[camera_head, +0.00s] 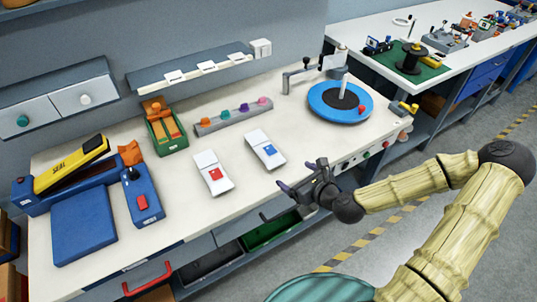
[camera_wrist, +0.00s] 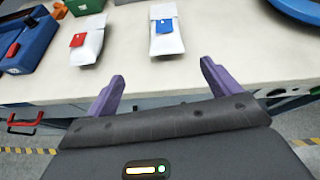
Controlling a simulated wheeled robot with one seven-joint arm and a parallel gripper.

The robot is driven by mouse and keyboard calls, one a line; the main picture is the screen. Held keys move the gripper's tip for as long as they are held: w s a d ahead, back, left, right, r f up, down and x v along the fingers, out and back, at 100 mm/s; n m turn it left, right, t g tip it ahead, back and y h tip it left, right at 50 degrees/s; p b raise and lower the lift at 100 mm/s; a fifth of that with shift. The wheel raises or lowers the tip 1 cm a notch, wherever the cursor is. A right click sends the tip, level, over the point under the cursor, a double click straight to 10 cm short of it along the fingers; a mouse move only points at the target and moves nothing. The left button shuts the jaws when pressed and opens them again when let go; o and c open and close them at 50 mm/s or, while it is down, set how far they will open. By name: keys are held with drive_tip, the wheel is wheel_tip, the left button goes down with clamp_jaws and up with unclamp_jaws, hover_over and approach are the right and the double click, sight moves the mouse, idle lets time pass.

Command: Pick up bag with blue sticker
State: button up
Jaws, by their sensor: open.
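The bag with the blue sticker (camera_head: 265,149) is a white pouch lying on the white tabletop. It also shows in the wrist view (camera_wrist: 166,33), above and between my fingers. My gripper (camera_head: 281,202) is open and empty, in front of the table's front edge. In the wrist view its two purple fingers (camera_wrist: 157,80) stand wide apart, pointing toward the table. The bag is beyond the fingertips and not touched. A similar white bag with a red sticker (camera_head: 212,173) lies to its left, apart from it; it also shows in the wrist view (camera_wrist: 87,41).
A blue round turntable (camera_head: 322,100) stands right of the bags. A grey rack with coloured knobs (camera_head: 226,119) and a green bin (camera_head: 172,142) lie behind. A blue and yellow sealer (camera_head: 72,167) and a blue box with a red switch (camera_head: 140,194) stand left. Bare tabletop surrounds the bags.

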sight(270, 154)
drive_tip(key=shift+w+d+r+m+t, duration=0.2)
drive_tip(key=shift+w+r+m+t, duration=0.15)
drive_tip(key=shift+m, duration=0.35)
drive_tip(key=p+x, duration=0.1)
drive_tip(key=x, duration=1)
drive_tip(key=shift+f, duration=0.1)
drive_tip(key=shift+w+a+f, duration=0.25)
drive_tip(key=shift+w+a, duration=0.1)
drive_tip(key=shift+f+p+x, duration=0.2)
drive_tip(key=shift+p+x, duration=0.8)
drive_tip(key=shift+x, duration=1.8)
drive_tip(key=shift+s+d, duration=0.1)
drive_tip(key=shift+d, duration=0.25)
drive_tip(key=shift+s+a, duration=0.1)
drive_tip(key=shift+a, duration=0.15)
drive_tip(key=shift+c, duration=0.2)
